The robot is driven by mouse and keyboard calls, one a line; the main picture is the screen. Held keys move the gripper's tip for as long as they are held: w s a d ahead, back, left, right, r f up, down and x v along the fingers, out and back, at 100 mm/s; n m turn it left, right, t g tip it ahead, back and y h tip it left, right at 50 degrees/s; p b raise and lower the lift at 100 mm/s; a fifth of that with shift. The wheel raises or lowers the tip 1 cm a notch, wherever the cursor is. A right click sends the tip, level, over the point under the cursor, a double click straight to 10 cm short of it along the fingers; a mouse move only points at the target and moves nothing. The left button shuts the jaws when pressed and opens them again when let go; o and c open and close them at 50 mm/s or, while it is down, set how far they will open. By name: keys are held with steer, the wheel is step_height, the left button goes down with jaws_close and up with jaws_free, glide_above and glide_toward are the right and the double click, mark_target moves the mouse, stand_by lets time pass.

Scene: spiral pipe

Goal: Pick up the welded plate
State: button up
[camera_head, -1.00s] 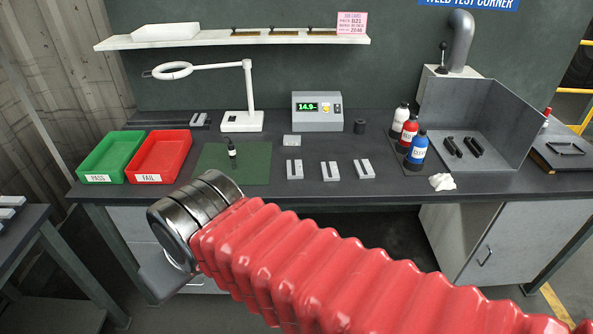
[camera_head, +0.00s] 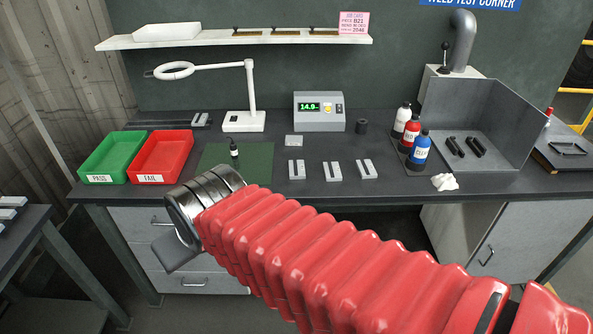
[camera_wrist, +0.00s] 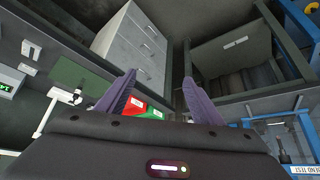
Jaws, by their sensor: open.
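Three small light-grey metal pieces, each with a darker strip, lie in a row on the workbench in the head view: a left piece (camera_head: 296,170), a middle piece (camera_head: 333,171) and a right piece (camera_head: 365,169). They look like welded plates; I cannot tell which one the task means.
A green tray (camera_head: 112,157) marked PASS and a red tray (camera_head: 162,156) marked FAIL stand at the left. A lamp (camera_head: 243,122), meter (camera_head: 319,112) and several bottles stand behind and right.

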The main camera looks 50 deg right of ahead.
steer(key=shift+o, duration=0.5)
steer(key=w+d+f+m+t+h, duration=0.2)
steer(key=w+d+f, duration=0.2)
steer(key=w+d, duration=0.5)
steer(key=w, duration=0.2)
steer(key=shift+w+d+f, duration=0.25)
steer(key=shift+w+f, duration=0.1)
steer(key=shift+f, duration=0.05)
steer(key=w+d+f+m+t+h, duration=0.1)
steer(key=w+d+f, duration=0.15)
steer(key=d, duration=0.35)
steer(key=w+d+f+m+t+h, duration=0.1)
steer(key=w+d+f+h, duration=0.15)
steer(key=d, duration=0.25)
steer(key=s+d+f+m+t+h, duration=0.1)
steer(key=s+d+f+m+h, duration=0.1)
steer(key=s+d+f, duration=0.3)
steer(key=s+d+f+m+t+h, duration=0.1)
steer(key=s+d+f+h, duration=0.4)
steer(key=d, duration=0.7)
steer(key=shift+s+f+m, duration=0.6)
steer(key=shift+s+m, duration=0.1)
